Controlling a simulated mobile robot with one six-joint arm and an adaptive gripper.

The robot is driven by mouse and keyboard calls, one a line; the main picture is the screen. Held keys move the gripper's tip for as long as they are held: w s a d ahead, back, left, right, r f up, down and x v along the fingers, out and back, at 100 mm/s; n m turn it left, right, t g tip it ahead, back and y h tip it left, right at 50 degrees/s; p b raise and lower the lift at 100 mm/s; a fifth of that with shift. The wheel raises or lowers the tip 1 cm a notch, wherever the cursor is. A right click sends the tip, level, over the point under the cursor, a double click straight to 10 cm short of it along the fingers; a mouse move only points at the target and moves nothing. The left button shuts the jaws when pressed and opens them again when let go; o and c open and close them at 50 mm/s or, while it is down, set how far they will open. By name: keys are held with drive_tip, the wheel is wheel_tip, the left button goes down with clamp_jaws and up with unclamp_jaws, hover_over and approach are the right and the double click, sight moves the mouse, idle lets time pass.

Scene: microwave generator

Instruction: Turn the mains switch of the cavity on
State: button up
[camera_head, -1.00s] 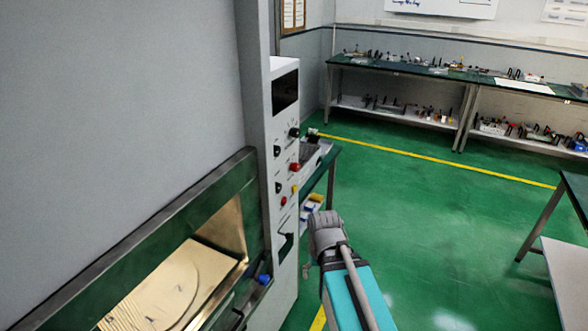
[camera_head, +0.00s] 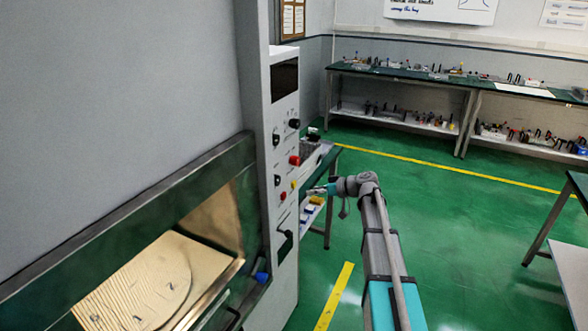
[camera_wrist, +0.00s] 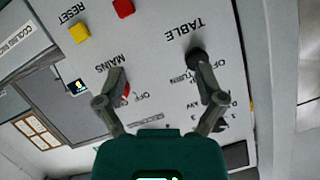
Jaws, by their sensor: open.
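The white control panel (camera_head: 285,110) stands upright beside the open cavity in the head view. In the wrist view the panel (camera_wrist: 155,45) appears turned nearly upside down. The mains switch (camera_wrist: 125,93), a small red-marked part by the "MAINS" label, lies beside my left finger and is partly hidden by it. Its exact setting is hard to read. A dark knob (camera_wrist: 195,54) by the "TABLE" label is at my right fingertip. My gripper (camera_wrist: 160,70) is open and empty, its fingers spread before the panel. In the head view my gripper (camera_head: 313,191) points left at the lower panel.
A yellow button (camera_wrist: 79,33) by "RESET" and a red button (camera_wrist: 123,8) are near the gripper. A black handle (camera_head: 285,246) is lower on the panel. A bench (camera_head: 325,165) with bins stands behind it. Green floor (camera_head: 450,240) to the right is clear.

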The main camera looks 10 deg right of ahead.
sight(298, 161)
drive_tip(key=w+d+r+n+t+y+b, duration=0.1)
drive_tip(key=w+d+r+t+y+b, duration=0.1)
drive_tip(key=w+d, duration=0.5)
drive_tip(key=shift+w+d+r+t, duration=0.15)
drive_tip(key=shift+d+r+t, duration=0.25)
drive_tip(key=shift+r+t, duration=0.5)
drive_tip(key=x, duration=1.3)
drive_tip(key=shift+w+a+r, duration=0.1)
drive_tip(key=shift+w+a, duration=0.05)
drive_tip(key=shift+a, duration=0.25)
